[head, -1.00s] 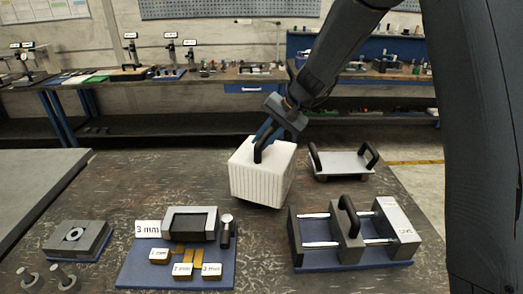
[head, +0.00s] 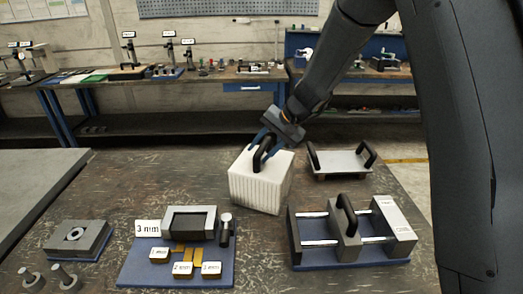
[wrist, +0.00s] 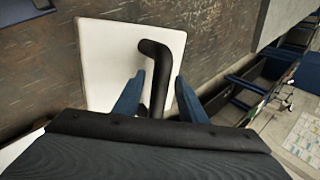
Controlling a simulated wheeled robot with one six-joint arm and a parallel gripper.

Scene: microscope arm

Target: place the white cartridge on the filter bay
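The white cartridge (head: 255,190) is a ribbed white block with a black arched handle on top. In the wrist view, the two blue fingers of my gripper (wrist: 158,92) are on either side of the black handle, with small gaps visible. The white top of the cartridge (wrist: 107,60) lies below them. I cannot identify the filter bay with certainty.
A flat grey plate with two black handles (head: 338,161) is behind right. A railed fixture (head: 401,227) stands at front right. A blue board (head: 135,262) with a grey block and labelled pieces is at front left, and a grey ring block (head: 77,240) farther left.

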